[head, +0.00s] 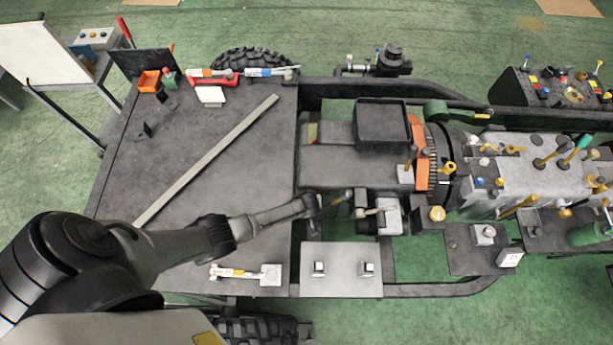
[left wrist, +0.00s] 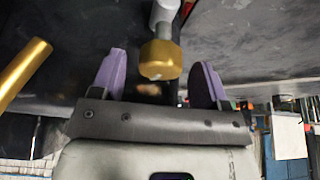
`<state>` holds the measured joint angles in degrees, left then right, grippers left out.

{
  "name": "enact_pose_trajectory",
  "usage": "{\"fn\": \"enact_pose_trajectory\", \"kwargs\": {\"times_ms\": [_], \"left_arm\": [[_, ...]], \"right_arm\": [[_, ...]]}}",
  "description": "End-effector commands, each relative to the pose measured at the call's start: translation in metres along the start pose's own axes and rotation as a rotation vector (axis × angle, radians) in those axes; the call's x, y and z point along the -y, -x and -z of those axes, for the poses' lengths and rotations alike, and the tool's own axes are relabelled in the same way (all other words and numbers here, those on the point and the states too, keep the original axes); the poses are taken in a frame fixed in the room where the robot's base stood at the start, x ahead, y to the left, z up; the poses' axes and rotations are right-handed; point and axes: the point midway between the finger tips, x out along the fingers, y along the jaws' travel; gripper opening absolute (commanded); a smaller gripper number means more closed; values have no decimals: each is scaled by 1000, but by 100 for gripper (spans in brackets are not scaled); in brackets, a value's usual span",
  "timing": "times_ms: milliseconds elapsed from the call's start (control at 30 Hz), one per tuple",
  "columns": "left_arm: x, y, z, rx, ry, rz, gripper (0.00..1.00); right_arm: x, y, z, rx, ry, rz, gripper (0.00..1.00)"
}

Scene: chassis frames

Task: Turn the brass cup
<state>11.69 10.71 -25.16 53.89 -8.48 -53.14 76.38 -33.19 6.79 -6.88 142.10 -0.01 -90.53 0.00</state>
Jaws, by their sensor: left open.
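In the left wrist view the brass cup (left wrist: 161,60) sits on the end of a grey stem. It is in the gap between the two purple fingers of my left gripper (left wrist: 157,68), which are open on either side of it. I see no finger touching the cup. In the head view my left gripper (head: 316,205) is at the near left end of the grey machine housing, and I cannot make out the cup there. My right gripper is not in view.
A brass rod (left wrist: 22,72) slants in at the left of the left wrist view. In the head view a grey plate with two small blocks (head: 341,285) lies just below the gripper. The dark table (head: 215,150) carries a long bar (head: 207,160).

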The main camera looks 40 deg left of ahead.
Motion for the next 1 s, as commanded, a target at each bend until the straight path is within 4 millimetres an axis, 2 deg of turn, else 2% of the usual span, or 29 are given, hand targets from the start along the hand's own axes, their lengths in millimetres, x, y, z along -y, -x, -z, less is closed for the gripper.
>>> {"fn": "enact_pose_trajectory", "kwargs": {"times_ms": [133,500,1000], "left_arm": [[0,-6,0,1,0,1,69],[0,-8,0,0,0,0,69],[0,-8,0,0,0,0,22]], "right_arm": [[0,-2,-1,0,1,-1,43],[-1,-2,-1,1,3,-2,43],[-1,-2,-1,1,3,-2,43]]}}
